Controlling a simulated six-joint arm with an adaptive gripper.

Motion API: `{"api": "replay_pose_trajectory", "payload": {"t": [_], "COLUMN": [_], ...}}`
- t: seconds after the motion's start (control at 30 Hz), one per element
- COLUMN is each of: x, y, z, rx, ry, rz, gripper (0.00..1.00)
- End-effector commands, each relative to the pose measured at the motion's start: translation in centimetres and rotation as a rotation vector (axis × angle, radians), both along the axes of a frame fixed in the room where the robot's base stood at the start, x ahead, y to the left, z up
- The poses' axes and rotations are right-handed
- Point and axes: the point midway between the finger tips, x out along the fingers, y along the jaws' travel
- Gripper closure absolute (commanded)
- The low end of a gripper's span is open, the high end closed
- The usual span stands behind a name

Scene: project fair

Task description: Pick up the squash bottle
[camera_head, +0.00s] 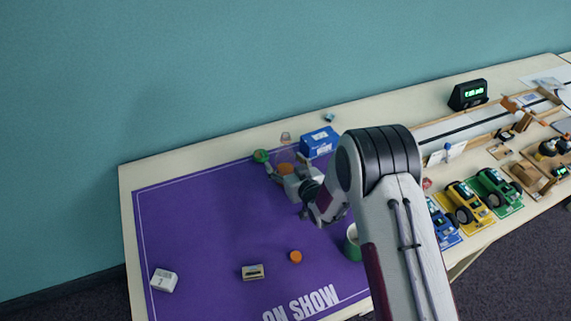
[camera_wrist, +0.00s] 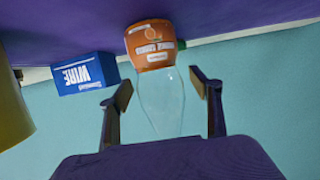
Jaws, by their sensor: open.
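The squash bottle (camera_wrist: 155,45) shows upside down in the wrist view, with an orange label and lower part and a clear, empty-looking upper part. It stands upright on the purple mat (camera_head: 215,225). My gripper (camera_wrist: 165,88) is open, with one finger on each side of the bottle's clear part. Gaps show between the fingers and the bottle in this view; I cannot tell how deep it sits between them. In the head view, my gripper (camera_head: 279,175) is low at the mat's back edge, by the bottle's orange part (camera_head: 286,168), and partly hides it.
A blue wire box (camera_head: 319,142) stands close to the bottle, right in the head view. A green object (camera_head: 261,156) is on its left. A green-sided cup (camera_head: 352,245) stands by my arm. The mat's left middle is clear.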

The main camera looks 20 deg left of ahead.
Motion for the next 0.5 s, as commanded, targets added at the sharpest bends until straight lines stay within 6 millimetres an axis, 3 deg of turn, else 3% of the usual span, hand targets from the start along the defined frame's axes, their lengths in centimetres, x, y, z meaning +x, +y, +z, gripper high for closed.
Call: {"api": "replay_pose_trajectory", "payload": {"t": [0.13,0.3,0.5], "x": [0.0,-0.01,0.03], "y": [-0.01,-0.02,-0.01], "z": [0.0,0.01,0.08], "rx": [0.0,0.0,0.001], "ry": [0.0,0.0,-0.001], "rz": [0.0,0.0,0.0], "gripper": [0.39,0.83,0.83]}}
